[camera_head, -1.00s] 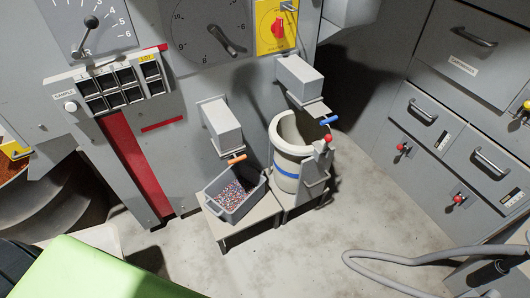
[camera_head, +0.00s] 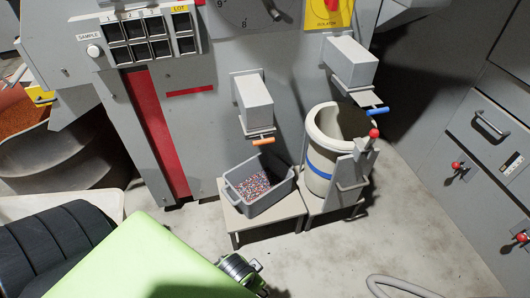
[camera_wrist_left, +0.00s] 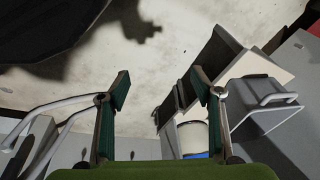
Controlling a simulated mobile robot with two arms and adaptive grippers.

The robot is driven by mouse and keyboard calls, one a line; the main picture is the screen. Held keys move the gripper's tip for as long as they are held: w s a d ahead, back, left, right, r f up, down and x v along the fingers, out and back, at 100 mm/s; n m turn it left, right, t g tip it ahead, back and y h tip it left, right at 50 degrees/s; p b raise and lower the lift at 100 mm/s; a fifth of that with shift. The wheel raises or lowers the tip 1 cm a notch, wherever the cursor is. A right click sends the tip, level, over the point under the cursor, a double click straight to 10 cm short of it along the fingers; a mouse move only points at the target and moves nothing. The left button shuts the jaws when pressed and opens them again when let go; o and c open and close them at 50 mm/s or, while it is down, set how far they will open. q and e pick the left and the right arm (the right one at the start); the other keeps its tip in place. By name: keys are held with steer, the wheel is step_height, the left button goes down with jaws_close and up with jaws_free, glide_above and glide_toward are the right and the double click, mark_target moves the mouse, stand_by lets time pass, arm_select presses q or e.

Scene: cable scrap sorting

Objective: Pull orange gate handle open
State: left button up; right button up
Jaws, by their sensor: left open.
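The orange handle (camera_head: 264,141) sticks out from a small gate under the left grey chute box (camera_head: 254,102) in the head view. It is above a grey bin (camera_head: 236,196) of coloured granules. My left gripper (camera_head: 254,268) shows only in part at the end of the green arm, low in the picture, below and apart from the handle. In the left wrist view the left gripper (camera_wrist_left: 161,86) has its two fingers wide apart with nothing between them. I cannot pick out the orange handle in that view. My right gripper is not in view.
A blue handle (camera_head: 377,112) is under the right chute box, above a pale drum (camera_head: 322,160) with a blue band. A red-knobbed lever (camera_head: 374,133) stands beside the drum. The bin is on a low stand (camera_head: 238,222).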

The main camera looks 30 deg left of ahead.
arm_select(q)
steer(key=w+a+r+m+t+y+b, duration=0.2)
steer(key=w+a+r+m+y+b, duration=0.1)
steer(key=w+a+r+b, duration=0.25)
steer(key=m+t+y, duration=0.7)
steer(key=m+y, duration=0.4)
steer(key=m, duration=0.3)
glide_toward(263, 139)
steer(key=b+x, duration=0.1)
steer(key=x, duration=0.2)
steer(key=b+x, duration=0.1)
steer(key=x, duration=0.5)
steer(key=shift+w+a+f+b, duration=0.25)
steer(key=shift+w+f+b, duration=0.05)
steer(key=shift+f+b, duration=0.1)
steer(key=shift+w+a, duration=0.2)
steer(key=shift+a, duration=0.05)
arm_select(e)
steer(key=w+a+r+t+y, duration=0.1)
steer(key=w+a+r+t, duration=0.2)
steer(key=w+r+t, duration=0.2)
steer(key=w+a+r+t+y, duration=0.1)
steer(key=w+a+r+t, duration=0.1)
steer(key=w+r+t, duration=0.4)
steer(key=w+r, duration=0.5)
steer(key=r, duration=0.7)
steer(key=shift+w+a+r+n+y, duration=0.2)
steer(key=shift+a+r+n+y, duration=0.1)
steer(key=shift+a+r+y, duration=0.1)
